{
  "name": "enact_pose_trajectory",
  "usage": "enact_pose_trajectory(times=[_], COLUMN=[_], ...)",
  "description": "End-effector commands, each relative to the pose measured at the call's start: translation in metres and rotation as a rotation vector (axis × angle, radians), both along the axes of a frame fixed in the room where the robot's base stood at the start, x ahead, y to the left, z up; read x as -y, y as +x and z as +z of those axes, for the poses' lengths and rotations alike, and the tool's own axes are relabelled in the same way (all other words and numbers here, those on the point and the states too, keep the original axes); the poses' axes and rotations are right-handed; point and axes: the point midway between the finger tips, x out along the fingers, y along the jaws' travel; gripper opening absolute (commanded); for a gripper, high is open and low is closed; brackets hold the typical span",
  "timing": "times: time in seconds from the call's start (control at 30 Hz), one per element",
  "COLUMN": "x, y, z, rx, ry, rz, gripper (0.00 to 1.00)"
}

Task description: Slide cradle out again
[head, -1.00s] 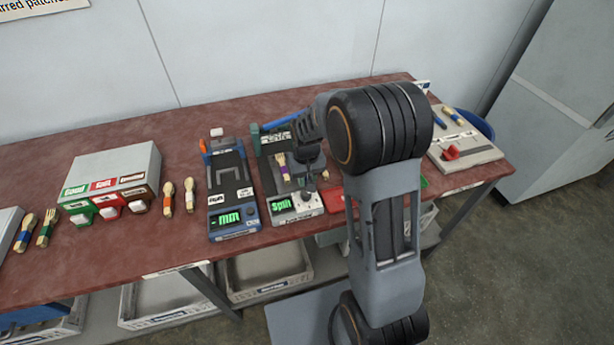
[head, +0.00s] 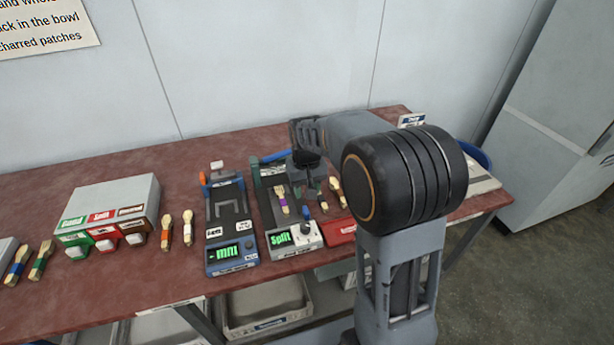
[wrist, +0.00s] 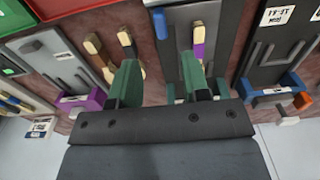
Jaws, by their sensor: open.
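The press (head: 295,235) with a green screen reading "Split" stands at mid-table in the head view. A spoon with a purple band (head: 283,198) lies lengthwise on its bed; it also shows in the wrist view (wrist: 198,42). The grey bed (wrist: 170,25) under it looks like the cradle; how far it is slid in I cannot tell. My gripper (head: 306,187) hangs over the right side of the press. In the wrist view my gripper (wrist: 158,75) has its green fingers wide apart and empty. The right finger overlaps the spoon's lower end; contact cannot be told.
A blue device (head: 232,255) with a green display stands close left of the press. Loose spoons (head: 336,192) lie close to its right, beside a red box (head: 341,232). A bin box (head: 110,200) and more spoons (head: 166,232) are further left. The wall is behind.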

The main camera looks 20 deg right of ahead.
Motion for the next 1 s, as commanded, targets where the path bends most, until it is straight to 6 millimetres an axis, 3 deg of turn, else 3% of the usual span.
enact_pose_trajectory(times=[0.1,0.33,1.0], x=[0.000,0.000,0.000], y=[0.000,0.000,0.000], z=[0.020,0.041,0.040], rx=[0.002,-0.001,0.010], ry=[0.000,0.000,0.000], rz=[0.000,0.000,0.000], gripper=[0.43,0.43,0.43])
